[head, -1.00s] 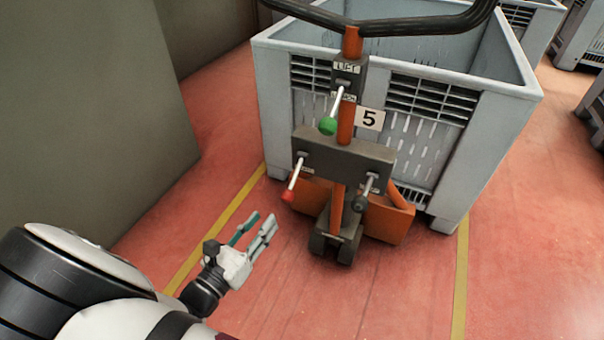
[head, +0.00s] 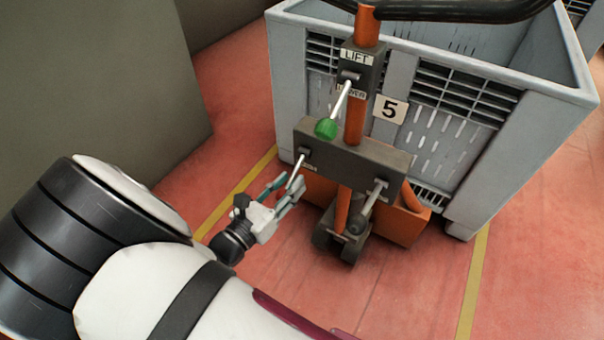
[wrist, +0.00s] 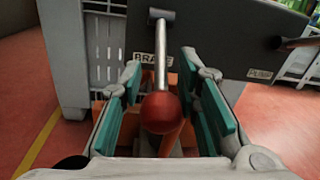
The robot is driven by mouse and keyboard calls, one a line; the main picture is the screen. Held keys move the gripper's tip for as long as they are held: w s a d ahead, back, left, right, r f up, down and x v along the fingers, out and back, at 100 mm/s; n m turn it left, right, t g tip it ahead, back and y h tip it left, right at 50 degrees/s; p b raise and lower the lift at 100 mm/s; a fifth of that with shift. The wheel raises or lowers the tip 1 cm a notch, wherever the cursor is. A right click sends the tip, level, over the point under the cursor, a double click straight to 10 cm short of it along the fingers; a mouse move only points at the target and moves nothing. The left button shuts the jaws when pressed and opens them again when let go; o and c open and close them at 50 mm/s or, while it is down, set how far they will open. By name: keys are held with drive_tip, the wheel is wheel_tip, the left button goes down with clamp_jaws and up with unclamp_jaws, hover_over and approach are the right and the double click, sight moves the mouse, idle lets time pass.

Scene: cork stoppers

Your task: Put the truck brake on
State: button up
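The pallet truck (head: 342,200) stands in front of a grey crate, with an orange column and a dark control block (head: 352,152). The brake lever (head: 297,170) hangs at the block's left end. In the wrist view, its silver rod and red knob (wrist: 161,112) hang below a label (wrist: 144,57) reading "BRA", the rest hidden by the rod. My gripper (head: 286,190) is open at this lever. In the wrist view, the knob lies between the two teal-padded fingers (wrist: 168,110), with gaps on both sides. In the head view, the knob is hidden by the fingers.
The green-knobbed lift/lower lever (head: 327,128) is above the brake lever. A dark-knobbed lever (head: 358,222) is at the right, by a "PUMP" label (wrist: 260,74). The grey crate (head: 545,110), marked 5, stands behind. Red floor (head: 400,290) is open in front.

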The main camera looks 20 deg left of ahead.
drive_tip(key=shift+w, duration=0.3)
drive_tip(key=shift+d, duration=0.1)
drive_tip(key=shift+c, duration=0.6)
clamp_jaws()
drive_tip(key=shift+s, duration=0.1)
